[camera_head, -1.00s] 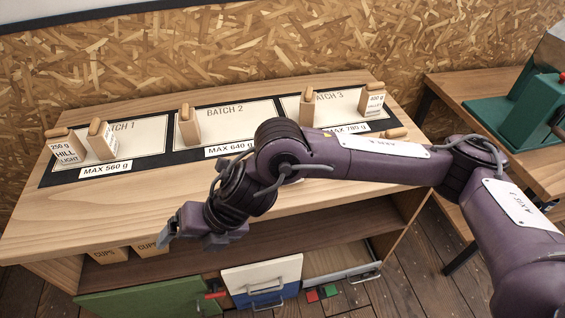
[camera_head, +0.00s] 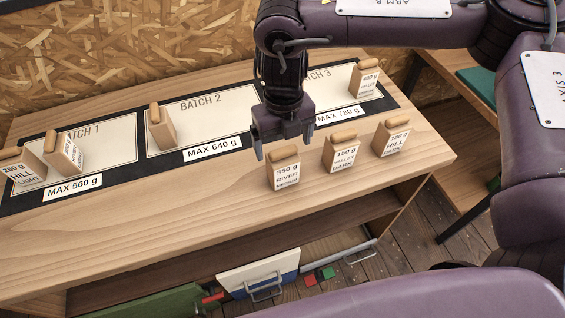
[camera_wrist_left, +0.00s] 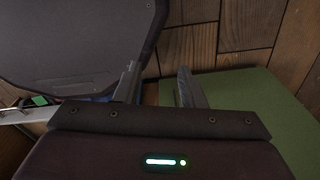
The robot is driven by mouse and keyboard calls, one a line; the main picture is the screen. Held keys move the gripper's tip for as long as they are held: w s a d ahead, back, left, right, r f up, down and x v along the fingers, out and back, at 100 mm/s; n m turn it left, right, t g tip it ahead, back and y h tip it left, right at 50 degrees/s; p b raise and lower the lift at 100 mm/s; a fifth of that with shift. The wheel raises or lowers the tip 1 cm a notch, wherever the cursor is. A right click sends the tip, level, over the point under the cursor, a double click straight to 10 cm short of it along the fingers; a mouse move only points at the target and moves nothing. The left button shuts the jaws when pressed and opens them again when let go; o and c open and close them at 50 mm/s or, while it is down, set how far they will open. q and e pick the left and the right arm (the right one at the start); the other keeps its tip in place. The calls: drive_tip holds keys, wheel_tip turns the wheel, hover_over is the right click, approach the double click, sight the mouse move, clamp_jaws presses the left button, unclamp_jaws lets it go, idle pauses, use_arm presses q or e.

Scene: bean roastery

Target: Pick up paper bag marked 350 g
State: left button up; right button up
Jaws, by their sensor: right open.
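The paper bag marked 350 g (camera_head: 285,176), labelled RIVER, stands upright on the wooden bench near its front edge, with a rolled tan top. My right gripper (camera_head: 284,144) points down with its fingers apart, just above and behind this bag. It looks empty; whether a finger touches the bag I cannot tell. My left gripper (camera_wrist_left: 158,78) shows in the left wrist view, its two fingers apart with nothing between them. It is away from the bag and outside the head view.
A 150 g bag (camera_head: 342,154) and a 180 g bag (camera_head: 391,139) stand close to the right. A 400 g bag (camera_head: 365,79) stands on the Batch 3 panel. A bag (camera_head: 161,128) stands on Batch 2, two more on Batch 1.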

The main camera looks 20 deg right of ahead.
sight(283, 149)
wheel_tip(283, 149, down, 3)
drive_tip(key=shift+w+r+p, duration=0.1)
drive_tip(key=shift+r+p, duration=0.05)
drive_tip(key=shift+p, duration=0.5)
wheel_tip(283, 149, down, 2)
drive_tip(key=shift+f, duration=0.1)
drive_tip(key=c, duration=1.2)
use_arm(q)
drive_tip(key=shift+w+d+r, duration=0.1)
drive_tip(key=shift+w+r, duration=0.5)
drive_tip(key=shift+r, duration=0.35)
use_arm(e)
drive_tip(key=shift+w, duration=0.1)
drive_tip(key=shift+c, duration=0.5)
use_arm(q)
drive_tip(key=shift+w, duration=0.1)
use_arm(e)
drive_tip(key=shift+r, duration=0.2)
